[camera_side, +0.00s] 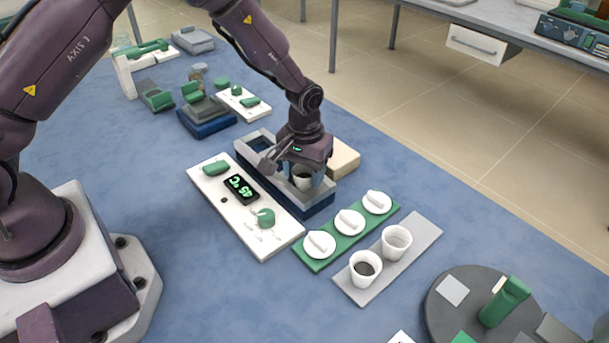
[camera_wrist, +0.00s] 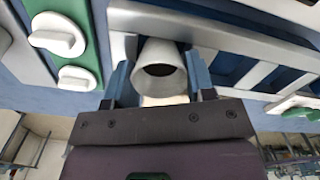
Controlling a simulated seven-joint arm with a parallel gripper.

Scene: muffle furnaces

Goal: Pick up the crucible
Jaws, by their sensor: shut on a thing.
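A white crucible (camera_side: 301,178) with dark contents sits between the fingers of my gripper (camera_side: 306,181), at the front end of a grey and blue rack. In the wrist view the crucible (camera_wrist: 160,70) shows its round open mouth, with a blue finger of my gripper (camera_wrist: 160,85) on each side. The gripper is shut on it. The crucible looks upright in the side view. Its base is hidden, so I cannot tell whether it is clear of the rack (camera_side: 262,141). Two other white crucibles stand on a grey plate, one with dark contents (camera_side: 365,266) and one pale inside (camera_side: 396,241).
A green strip (camera_side: 303,262) with three white lids (camera_side: 349,221) lies beside the rack. A white panel (camera_side: 278,243) with a display reading 45 °C (camera_side: 241,188) lies left of it. A tan block (camera_side: 343,157) is close behind my gripper. A dark round plate (camera_side: 440,304) stands front right.

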